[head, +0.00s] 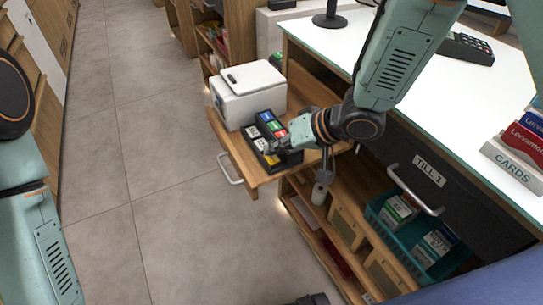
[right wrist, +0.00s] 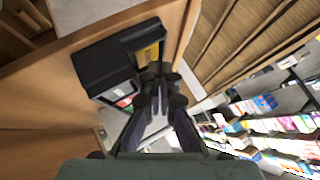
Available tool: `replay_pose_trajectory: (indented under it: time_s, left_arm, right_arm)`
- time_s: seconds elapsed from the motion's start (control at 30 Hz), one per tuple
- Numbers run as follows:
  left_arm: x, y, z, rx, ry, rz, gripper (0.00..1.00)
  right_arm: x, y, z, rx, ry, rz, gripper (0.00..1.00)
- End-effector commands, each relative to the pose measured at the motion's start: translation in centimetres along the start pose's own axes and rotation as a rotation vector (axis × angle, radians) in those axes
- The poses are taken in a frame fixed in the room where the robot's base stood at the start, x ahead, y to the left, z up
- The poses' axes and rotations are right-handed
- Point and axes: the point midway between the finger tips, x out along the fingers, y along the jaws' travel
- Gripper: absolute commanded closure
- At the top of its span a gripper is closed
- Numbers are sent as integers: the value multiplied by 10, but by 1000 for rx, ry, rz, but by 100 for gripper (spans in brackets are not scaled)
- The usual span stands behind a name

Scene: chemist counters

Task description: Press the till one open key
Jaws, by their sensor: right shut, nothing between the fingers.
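A black key block (head: 250,132) with several coloured keys, blue, green, red, white and yellow, sits on the pulled-out wooden shelf; their lettering is too small to read. My right gripper (head: 288,156) is at the block's near right end, shut and empty. In the right wrist view the key block (right wrist: 104,66) is beside the fingertips, and its yellow key (right wrist: 150,52) is just beyond my right gripper (right wrist: 157,72). I cannot tell whether the fingertips touch a key. The TILL 1 drawer (head: 400,165) has a black front and a metal handle, and looks closed.
A white box (head: 248,92) stands behind the key block on the pulled-out shelf (head: 228,150). A teal basket (head: 382,216) of cartons stands below the till drawer. The white counter top (head: 400,85) carries a card terminal (head: 466,48). The floor at left is clear.

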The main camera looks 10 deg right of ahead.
Motion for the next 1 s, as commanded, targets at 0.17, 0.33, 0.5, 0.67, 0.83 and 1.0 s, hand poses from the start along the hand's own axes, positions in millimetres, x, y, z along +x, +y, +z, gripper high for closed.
replay_pose_trajectory:
  time_s: [0.17,0.33,0.5,0.67,0.83,1.0]
  left_arm:
    - [0,0,0,0,0,0,68]
    - [0,0,0,0,0,0,68]
    - [0,0,0,0,0,0,68]
    - [0,0,0,0,0,0,68]
    - [0,0,0,0,0,0,68]
    - [0,0,0,0,0,0,68]
  right_arm:
    - [2,2,2,1,0,0,100]
    - [2,2,2,1,-1,1,100]
    - [3,2,2,2,-1,1,100]
    - [4,3,4,2,-2,1,100]
    - [5,4,5,3,-3,2,100]
    - [7,5,6,3,-5,3,100]
